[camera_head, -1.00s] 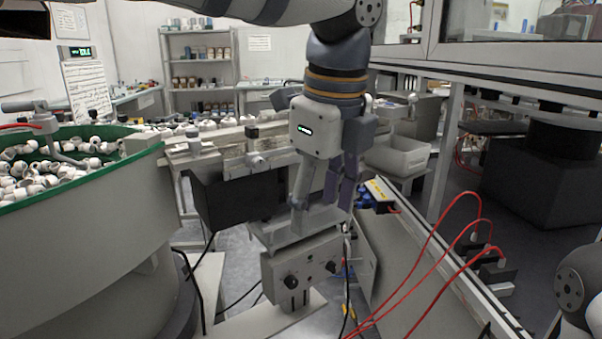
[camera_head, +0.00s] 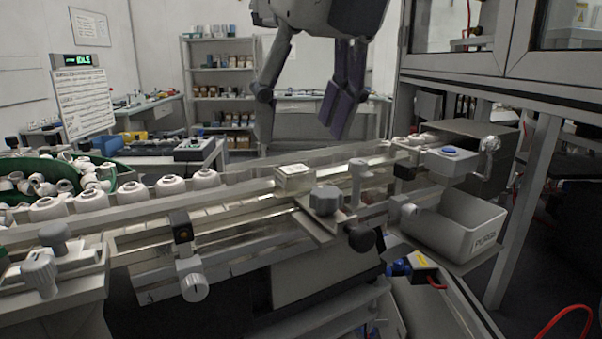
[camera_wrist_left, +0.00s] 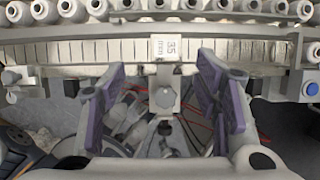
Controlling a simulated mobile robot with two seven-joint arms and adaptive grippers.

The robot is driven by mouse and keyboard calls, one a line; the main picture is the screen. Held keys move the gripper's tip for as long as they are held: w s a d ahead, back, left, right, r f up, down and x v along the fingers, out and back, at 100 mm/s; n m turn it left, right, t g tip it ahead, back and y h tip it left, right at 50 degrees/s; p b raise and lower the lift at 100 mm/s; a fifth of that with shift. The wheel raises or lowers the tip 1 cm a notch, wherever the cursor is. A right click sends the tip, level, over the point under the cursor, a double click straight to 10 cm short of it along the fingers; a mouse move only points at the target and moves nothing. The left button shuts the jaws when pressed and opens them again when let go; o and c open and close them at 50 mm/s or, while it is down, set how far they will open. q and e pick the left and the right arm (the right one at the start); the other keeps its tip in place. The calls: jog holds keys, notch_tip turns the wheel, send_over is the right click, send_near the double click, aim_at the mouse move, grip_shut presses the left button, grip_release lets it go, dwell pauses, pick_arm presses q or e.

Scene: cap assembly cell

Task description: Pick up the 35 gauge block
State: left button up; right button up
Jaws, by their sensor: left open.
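The 35 gauge block (camera_head: 294,172) is a small pale block on the conveyor rail in the head view. In the left wrist view the block (camera_wrist_left: 165,47) shows its "35" marking, at the top middle. My left gripper (camera_head: 303,118) hangs above and behind the rail in the head view, its two fingers wide apart and nothing between them. In the left wrist view the purple-padded fingers of the left gripper (camera_wrist_left: 162,92) are spread, with the block ahead between their lines and apart from both. My right gripper is not in view.
A grey clamp knob (camera_head: 326,200) stands close beside the block. A grey PURGE bin (camera_head: 455,228) is at right. A glazed enclosure is at upper right. The space above the rail is open.

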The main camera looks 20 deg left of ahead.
aim_at(296, 169)
pick_arm(q)
jog(key=x, duration=0.7)
jog(key=shift+w+d+f, duration=0.15)
jog(key=shift+w+d, duration=0.05)
jog(key=shift+w, duration=0.15)
grip_shut()
